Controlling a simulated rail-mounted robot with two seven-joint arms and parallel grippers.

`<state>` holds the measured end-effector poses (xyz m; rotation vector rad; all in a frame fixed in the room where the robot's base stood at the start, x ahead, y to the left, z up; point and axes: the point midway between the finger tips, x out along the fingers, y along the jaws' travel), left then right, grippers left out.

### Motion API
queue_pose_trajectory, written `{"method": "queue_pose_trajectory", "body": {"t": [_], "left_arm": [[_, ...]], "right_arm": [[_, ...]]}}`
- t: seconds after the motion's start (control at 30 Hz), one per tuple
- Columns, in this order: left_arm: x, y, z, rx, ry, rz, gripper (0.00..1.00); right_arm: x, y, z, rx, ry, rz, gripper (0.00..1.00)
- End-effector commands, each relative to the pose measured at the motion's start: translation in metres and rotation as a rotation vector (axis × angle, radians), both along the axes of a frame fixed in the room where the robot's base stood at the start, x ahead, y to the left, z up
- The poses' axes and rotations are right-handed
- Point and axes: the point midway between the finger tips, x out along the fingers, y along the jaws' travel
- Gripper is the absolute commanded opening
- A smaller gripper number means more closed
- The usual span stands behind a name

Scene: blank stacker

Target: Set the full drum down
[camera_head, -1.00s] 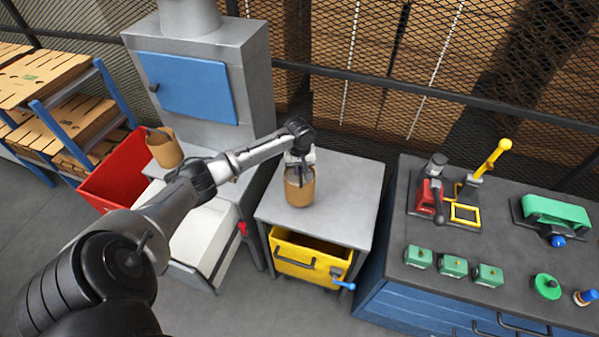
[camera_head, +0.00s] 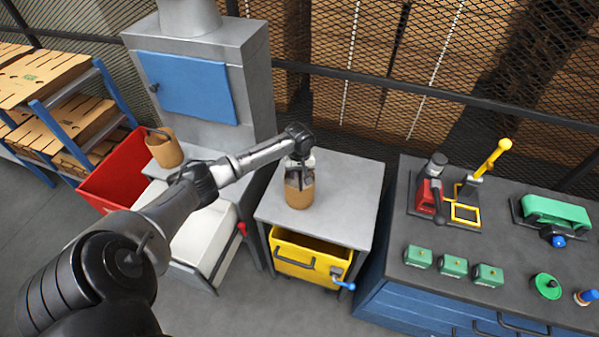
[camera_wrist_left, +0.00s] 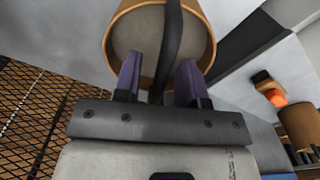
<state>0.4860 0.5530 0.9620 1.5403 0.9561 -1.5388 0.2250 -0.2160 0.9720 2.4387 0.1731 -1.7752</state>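A brown drum (camera_head: 299,197) with a dark handle stands upright on the grey-topped table (camera_head: 346,190). In the left wrist view the drum (camera_wrist_left: 138,30) shows from above, with a flat grey surface inside its brown rim. My left gripper (camera_head: 299,180) is right over the drum. In the left wrist view its two purple fingers (camera_wrist_left: 160,68) stand apart, one on each side of the dark handle, with a visible gap on the handle's left. The fingers look open. My right gripper is not in view.
A second brown drum (camera_head: 165,149) is at the left by the red bin (camera_head: 112,182) and the grey cabinet. A yellow bin (camera_head: 312,258) sits under the tabletop. A workbench with green blocks and tools (camera_head: 452,266) stands right. The tabletop is clear right of the drum.

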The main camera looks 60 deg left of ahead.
Motion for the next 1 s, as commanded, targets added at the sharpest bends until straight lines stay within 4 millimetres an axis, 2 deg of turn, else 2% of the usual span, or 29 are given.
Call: {"method": "queue_pose_trajectory", "body": {"t": [0.13,0.27,0.6,0.8,0.93,1.0], "left_arm": [[0.000,0.000,0.002,0.001,0.000,-0.001,0.38],[0.000,0.001,0.017,0.001,-0.002,-0.001,0.38],[0.001,0.000,0.079,0.001,-0.003,-0.001,0.38],[0.001,0.000,0.107,0.000,-0.001,0.000,0.38],[0.000,-0.001,0.117,0.000,0.000,-0.002,0.38],[-0.001,-0.006,0.115,0.001,0.003,-0.021,0.38]], "right_arm": [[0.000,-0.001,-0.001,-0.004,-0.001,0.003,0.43],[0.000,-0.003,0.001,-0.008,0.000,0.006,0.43],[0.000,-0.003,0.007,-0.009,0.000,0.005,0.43],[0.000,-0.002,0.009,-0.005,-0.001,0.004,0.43],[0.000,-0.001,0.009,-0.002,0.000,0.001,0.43],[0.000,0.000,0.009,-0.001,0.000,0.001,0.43]]}}
